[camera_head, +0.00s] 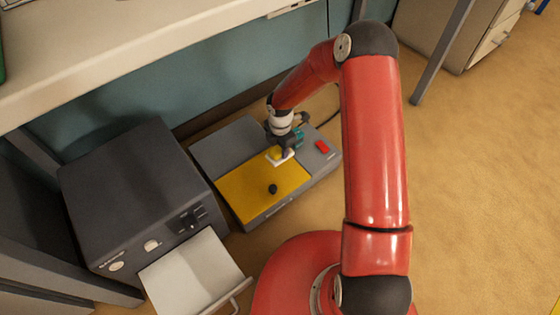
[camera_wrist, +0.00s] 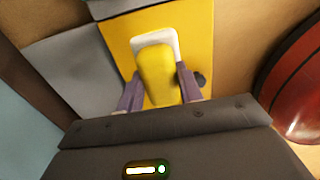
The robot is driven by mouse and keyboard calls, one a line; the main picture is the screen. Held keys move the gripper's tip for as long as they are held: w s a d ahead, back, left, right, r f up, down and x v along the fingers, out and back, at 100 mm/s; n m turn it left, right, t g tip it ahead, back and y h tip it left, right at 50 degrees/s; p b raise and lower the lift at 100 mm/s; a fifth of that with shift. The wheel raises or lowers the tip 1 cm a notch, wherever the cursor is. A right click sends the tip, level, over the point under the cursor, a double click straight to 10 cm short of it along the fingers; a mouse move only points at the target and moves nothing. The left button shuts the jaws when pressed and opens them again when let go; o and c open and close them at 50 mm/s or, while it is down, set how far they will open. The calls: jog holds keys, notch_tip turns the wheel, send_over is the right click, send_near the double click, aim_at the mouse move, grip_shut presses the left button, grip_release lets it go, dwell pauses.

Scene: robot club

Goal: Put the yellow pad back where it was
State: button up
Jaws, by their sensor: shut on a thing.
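The yellow pad (camera_wrist: 158,72) is between the two fingers of my gripper (camera_wrist: 158,85) in the wrist view. My gripper is shut on it. A white rectangular piece (camera_wrist: 170,40) shows around the far end of the pad; I cannot tell whether they touch. Both are over the yellow panel (camera_wrist: 117,37) of a grey floor unit. In the head view, my gripper (camera_head: 284,147) is over the upper edge of this panel (camera_head: 250,190), with the pad (camera_head: 275,153) and white piece (camera_head: 287,158) partly hidden below it.
The grey unit (camera_head: 230,145) carries a black knob (camera_head: 272,189) and a red button (camera_head: 322,147). A dark box (camera_head: 130,190) with a pulled-out light drawer (camera_head: 192,275) stands at left. A bench top (camera_head: 120,50) overhangs behind. The floor at right is clear.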

jog(key=shift+f+b, duration=0.55)
jog(key=shift+f, duration=3.05)
jog(key=shift+f, duration=0.15)
jog(key=o, duration=1)
jog(key=shift+c, duration=0.2)
